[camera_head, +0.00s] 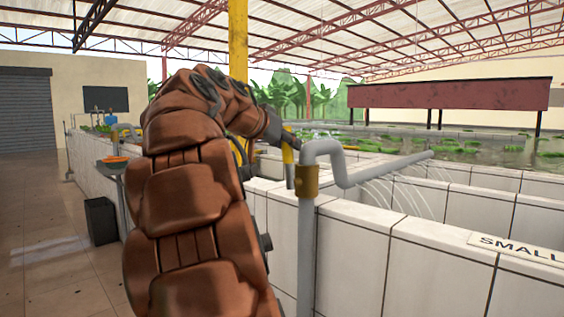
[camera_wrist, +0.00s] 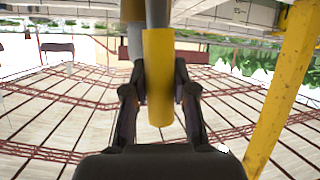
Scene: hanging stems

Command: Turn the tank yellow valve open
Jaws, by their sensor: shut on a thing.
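The yellow valve handle (camera_wrist: 159,75) is a smooth yellow bar in the middle of the wrist view, between the two dark fingers of my gripper (camera_wrist: 159,92). The fingers are shut on it from both sides. In the head view a short piece of the yellow handle (camera_head: 288,154) shows at the tip of my gripper (camera_head: 287,138), just left of the grey pipe. My arm hides part of the area around the valve. The grey pipe (camera_head: 307,245) has a brass-coloured collar (camera_head: 306,181) and bends right over the tank, where thin water jets fall from it.
White tiled tank walls (camera_head: 350,245) run along the right, with a "SMALL" sign (camera_head: 520,248). A yellow post (camera_head: 238,40) rises behind my arm. A black bin (camera_head: 101,221) and a small table with an orange item (camera_head: 116,159) stand at left.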

